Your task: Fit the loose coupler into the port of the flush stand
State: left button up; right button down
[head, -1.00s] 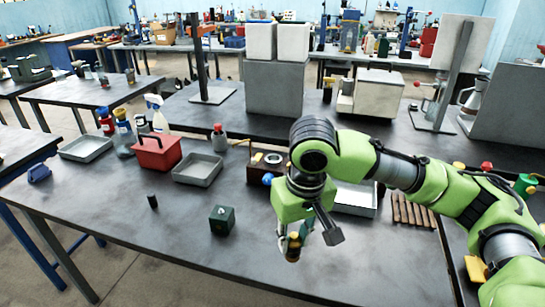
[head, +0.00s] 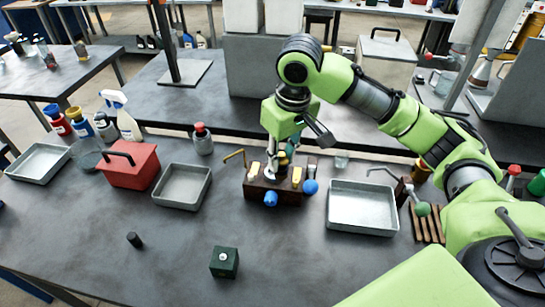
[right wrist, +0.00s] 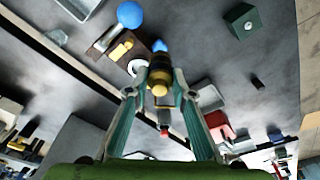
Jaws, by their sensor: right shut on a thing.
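My right gripper (head: 284,166) points down over the dark brown stand (head: 262,190), which has blue knobs and yellow parts. It is shut on a small brass-and-dark coupler (right wrist: 158,84), which shows between the fingertips in the right wrist view. The stand's pale round port (right wrist: 137,67) shows just beyond the coupler in that view. In the head view the fingers and coupler cover much of the port. I cannot tell whether the coupler touches the port. My left gripper is in neither view.
A grey tray (head: 361,228) lies right of the stand, and another tray (head: 182,205) lies left of it, near a red box (head: 132,179). A green block (head: 224,262) and a small black cylinder (head: 134,240) stand in front. The table between them is clear.

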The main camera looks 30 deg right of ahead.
jog(key=w+d+f+p, duration=0.1)
jog(key=w+f, duration=0.2)
jog(key=w+d+f+p, duration=0.1)
jog(key=w+f, duration=0.2)
jog(key=f, duration=0.1)
jog(key=w+d+f+p, duration=0.1)
jog(key=w+f, duration=0.2)
jog(key=shift+w+d+f+p, duration=0.2)
jog(key=shift+w+f+p, duration=0.1)
jog(key=shift+w, duration=0.1)
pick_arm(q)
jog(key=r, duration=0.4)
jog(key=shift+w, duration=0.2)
pick_arm(e)
jog(key=shift+f, duration=0.4)
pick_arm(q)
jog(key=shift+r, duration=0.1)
pick_arm(e)
jog(key=c, duration=2)
grip_release()
jog(key=shift+f, duration=0.15)
jog(key=shift+o, duration=1.2)
